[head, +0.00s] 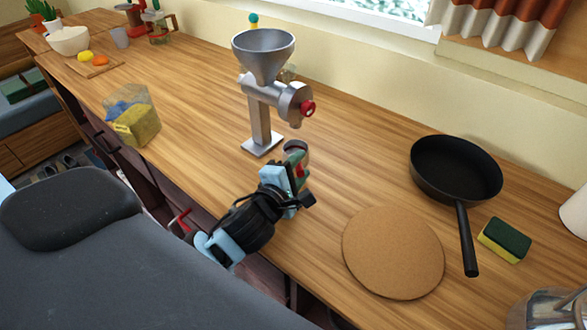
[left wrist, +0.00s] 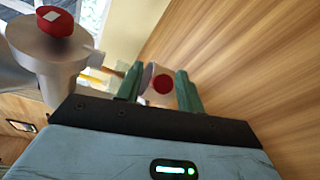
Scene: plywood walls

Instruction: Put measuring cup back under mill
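The metal mill (head: 262,110), with a funnel on top and a red knob, stands upright on the wooden counter. My left gripper (head: 299,163) is just right of the mill's base, low over the counter. A small pale cup (head: 296,147), apparently the measuring cup, is at its fingertips, partly hidden by them. In the left wrist view the cup (left wrist: 152,74) with a red round mark fills the gap between the two green fingers. The mill (left wrist: 62,55) shows at the left there. I cannot tell if the cup touches the counter. My right gripper is not in view.
A round cork mat (head: 393,252), a black pan (head: 455,170) and a sponge (head: 504,241) lie to the right. The counter between that container and the mill is clear. A wall runs behind.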

